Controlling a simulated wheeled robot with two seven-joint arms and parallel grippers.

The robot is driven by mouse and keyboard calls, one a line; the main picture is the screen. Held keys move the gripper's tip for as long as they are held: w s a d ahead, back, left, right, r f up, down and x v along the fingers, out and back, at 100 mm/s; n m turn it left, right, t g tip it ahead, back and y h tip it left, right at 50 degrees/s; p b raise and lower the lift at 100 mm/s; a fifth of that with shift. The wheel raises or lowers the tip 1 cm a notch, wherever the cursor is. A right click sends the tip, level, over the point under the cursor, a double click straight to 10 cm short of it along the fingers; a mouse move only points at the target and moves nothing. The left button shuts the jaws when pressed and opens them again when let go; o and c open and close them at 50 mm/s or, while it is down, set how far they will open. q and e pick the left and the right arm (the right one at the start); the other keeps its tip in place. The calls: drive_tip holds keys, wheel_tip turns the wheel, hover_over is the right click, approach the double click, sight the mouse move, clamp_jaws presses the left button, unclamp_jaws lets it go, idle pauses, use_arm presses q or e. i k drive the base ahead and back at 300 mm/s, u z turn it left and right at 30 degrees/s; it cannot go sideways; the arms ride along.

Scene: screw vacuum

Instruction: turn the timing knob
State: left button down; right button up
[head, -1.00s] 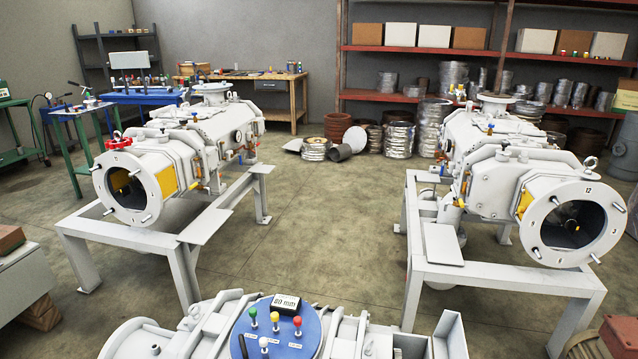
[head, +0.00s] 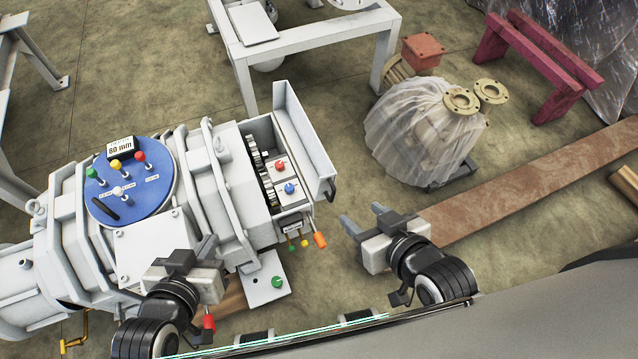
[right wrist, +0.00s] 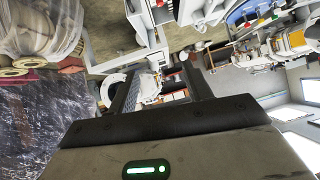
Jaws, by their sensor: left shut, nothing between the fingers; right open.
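The white machine (head: 222,180) has an open box (head: 304,150) at its right end. In the box are a red knob (head: 280,165) and a blue knob (head: 291,188) on pale plates, beside dark gears (head: 262,178). I cannot tell which one is the timing knob. My left gripper (head: 193,252) is shut and empty, over the machine's front side, left of the box. My right gripper (head: 362,215) is open and empty, to the right of the box and apart from it. In the right wrist view its fingers (right wrist: 159,88) stand apart, with machine parts beyond them.
A blue round panel (head: 130,185) with several coloured levers is on the machine's top. An orange handle (head: 320,240) and a green knob (head: 278,282) are at its lower right. A plastic-wrapped object (head: 420,135) and a long brown beam (head: 530,185) lie to the right.

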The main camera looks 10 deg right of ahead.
sight(289, 189)
drive_tip(key=z, duration=0.55)
drive_tip(key=k, duration=1.3)
drive_tip(key=u, duration=0.05)
drive_tip(key=i, duration=0.85)
drive_tip(key=u, duration=0.4)
